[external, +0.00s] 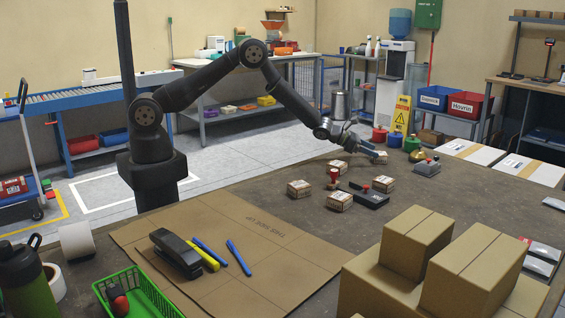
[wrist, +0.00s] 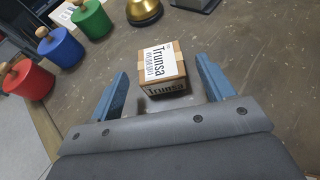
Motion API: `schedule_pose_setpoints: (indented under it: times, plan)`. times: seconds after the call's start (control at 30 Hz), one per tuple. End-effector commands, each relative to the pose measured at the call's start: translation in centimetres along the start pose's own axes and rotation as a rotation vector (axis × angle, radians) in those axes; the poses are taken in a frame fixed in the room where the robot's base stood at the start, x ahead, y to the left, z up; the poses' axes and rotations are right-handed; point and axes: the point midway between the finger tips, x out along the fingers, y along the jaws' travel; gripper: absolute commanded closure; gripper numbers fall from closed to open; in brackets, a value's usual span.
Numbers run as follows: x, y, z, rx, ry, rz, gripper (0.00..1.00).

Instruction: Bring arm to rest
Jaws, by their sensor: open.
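My gripper (external: 372,152) is low over the far part of the table in the external view, with the arm reaching out to the right. In the wrist view its two blue fingers (wrist: 161,70) are apart, one on each side of a small cardboard box (wrist: 177,85) labelled Trunsa. Gaps show between the box and both fingers, and the box sits on the table. In the external view the gripper partly hides this spot.
Small boxes (external: 299,188), a red-handled stamp (external: 334,177) and a black stamp pad (external: 369,198) lie nearby. Red, blue and green knobbed weights (external: 395,139) and a brass bell (wrist: 144,10) stand beyond. Large cartons (external: 473,270) stand front right.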

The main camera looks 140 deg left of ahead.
Motion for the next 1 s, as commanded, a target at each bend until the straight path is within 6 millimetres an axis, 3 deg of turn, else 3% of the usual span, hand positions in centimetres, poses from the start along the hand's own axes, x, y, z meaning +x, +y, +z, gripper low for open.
schedule_pose_setpoints:
  times: [0.53,1.0]
  plan:
    - [-7.9,0.0,0.0,-0.001,0.000,0.000,0.26]
    - [-0.6,0.0,-0.1,0.002,0.000,-0.001,0.26]
